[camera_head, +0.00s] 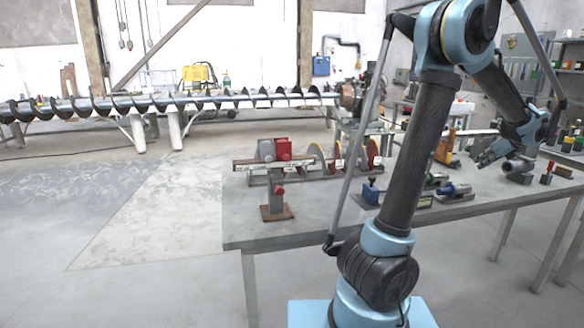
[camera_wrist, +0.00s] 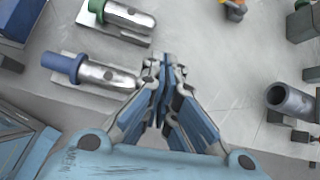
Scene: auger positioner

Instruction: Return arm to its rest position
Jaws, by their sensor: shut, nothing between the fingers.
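My arm rises from its blue base in the head view and bends over the workbench (camera_head: 300,222) to the right. My gripper (camera_head: 484,163) hangs above the right part of the bench, near a grey metal pipe piece. In the wrist view my gripper (camera_wrist: 166,62) has its blue-grey fingers together at the tips, with nothing between them. Below it lies bare grey bench top. A blue-capped metal cylinder (camera_wrist: 104,74) lies left of the fingertips, and the pipe piece (camera_wrist: 290,102) is to the right, apart from them.
A green-capped cylinder (camera_wrist: 122,18) lies on a plate at upper left of the wrist view. A red and grey device (camera_head: 284,150) and coloured discs (camera_head: 340,157) stand along the bench. A long auger (camera_head: 170,102) lies on stands behind. The floor at left is clear.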

